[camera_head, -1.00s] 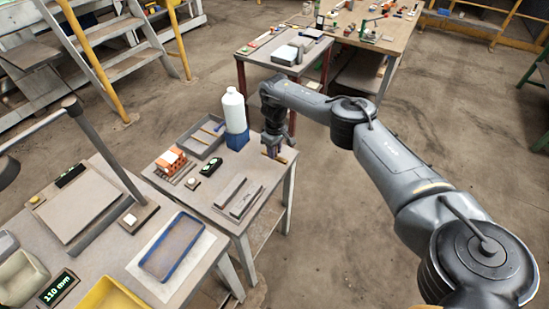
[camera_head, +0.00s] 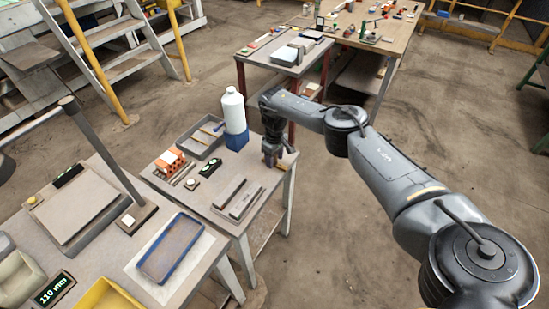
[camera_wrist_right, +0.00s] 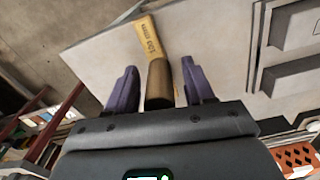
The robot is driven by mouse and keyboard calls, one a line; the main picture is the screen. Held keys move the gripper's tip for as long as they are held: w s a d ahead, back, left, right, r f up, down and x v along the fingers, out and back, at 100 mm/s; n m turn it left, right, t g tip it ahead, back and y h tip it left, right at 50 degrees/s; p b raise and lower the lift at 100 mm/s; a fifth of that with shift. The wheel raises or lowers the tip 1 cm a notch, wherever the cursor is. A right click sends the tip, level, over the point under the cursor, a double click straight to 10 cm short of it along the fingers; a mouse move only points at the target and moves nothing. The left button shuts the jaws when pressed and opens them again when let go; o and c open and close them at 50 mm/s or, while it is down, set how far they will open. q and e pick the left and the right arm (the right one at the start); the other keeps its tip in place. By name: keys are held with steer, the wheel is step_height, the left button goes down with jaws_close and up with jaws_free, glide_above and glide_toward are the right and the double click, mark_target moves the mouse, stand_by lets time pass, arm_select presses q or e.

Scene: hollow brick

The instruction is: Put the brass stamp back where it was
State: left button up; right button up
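The brass stamp (camera_wrist_right: 159,84) shows in the right wrist view as a dull brass cylinder, over the table edge side of the view. My right gripper (camera_wrist_right: 158,88) is open, with its two purple fingers on either side of the stamp and a visible gap on each side. In the head view my right gripper (camera_head: 272,160) points down at the right edge of the small grey table (camera_head: 222,178). The stamp is hidden behind the gripper there. My left gripper is in neither view.
A white bottle (camera_head: 233,110) on a blue base, a grey tray (camera_head: 190,142), an orange brick (camera_head: 171,160) and grey bars (camera_head: 238,198) share the small table.

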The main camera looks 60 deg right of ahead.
steer(key=shift+r, duration=0.4)
step_height(320, 180, up, 11)
steer(key=p, duration=0.3)
steer(key=shift+f+p, duration=0.15)
steer(key=shift+p, duration=0.2)
steer(key=shift+r, duration=0.4)
